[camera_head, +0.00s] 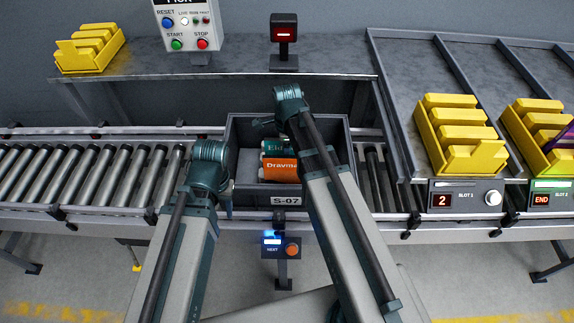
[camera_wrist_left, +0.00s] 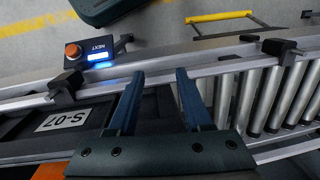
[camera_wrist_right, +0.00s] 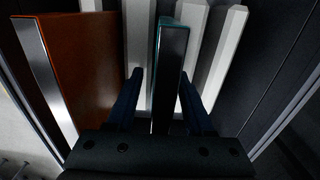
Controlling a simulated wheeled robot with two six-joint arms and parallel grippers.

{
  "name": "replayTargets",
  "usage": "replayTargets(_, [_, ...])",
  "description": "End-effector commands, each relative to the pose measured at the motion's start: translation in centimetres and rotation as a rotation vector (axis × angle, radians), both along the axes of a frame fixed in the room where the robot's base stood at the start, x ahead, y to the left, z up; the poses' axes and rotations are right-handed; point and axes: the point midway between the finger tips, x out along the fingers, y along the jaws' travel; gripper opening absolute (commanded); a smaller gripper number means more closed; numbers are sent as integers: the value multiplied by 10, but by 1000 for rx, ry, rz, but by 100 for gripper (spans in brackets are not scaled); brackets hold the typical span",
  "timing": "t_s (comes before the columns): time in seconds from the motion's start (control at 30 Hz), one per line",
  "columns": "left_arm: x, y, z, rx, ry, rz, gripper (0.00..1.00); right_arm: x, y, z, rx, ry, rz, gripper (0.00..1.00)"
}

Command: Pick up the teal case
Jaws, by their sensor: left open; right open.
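The teal case (camera_wrist_right: 171,70) stands on edge in the right wrist view, its dark narrow side towards me and teal along its rim. It also shows in the head view (camera_head: 273,146) behind an orange box, partly hidden by my right arm. My right gripper (camera_wrist_right: 159,83) is open, with one finger on each side of the case; I cannot tell whether they touch it. My left gripper (camera_wrist_left: 158,76) is open and empty near the bin's front edge and the conveyor rail.
The orange box (camera_head: 281,169) stands beside the case in a dark grey bin (camera_head: 240,186) labelled S-07. White upright dividers (camera_wrist_right: 221,50) flank the case. Yellow racks (camera_head: 460,135) stand on the right. A NEXT button post (camera_head: 281,247) is in front. Rollers (camera_head: 100,172) extend left, clear.

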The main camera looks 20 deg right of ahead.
Motion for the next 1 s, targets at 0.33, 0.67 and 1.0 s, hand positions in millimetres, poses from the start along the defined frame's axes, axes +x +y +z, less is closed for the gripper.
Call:
replayTargets(0.33, [0,0,-3,0,0,0,50,0,0,-3,0,0,0,42])
replayTargets(0.67, [0,0,-3,0,0,0,50,0,0,-4,0,0,0,0])
replayTargets(1.0, [0,0,-3,0,0,0,50,0,0,-3,0,0,0,0])
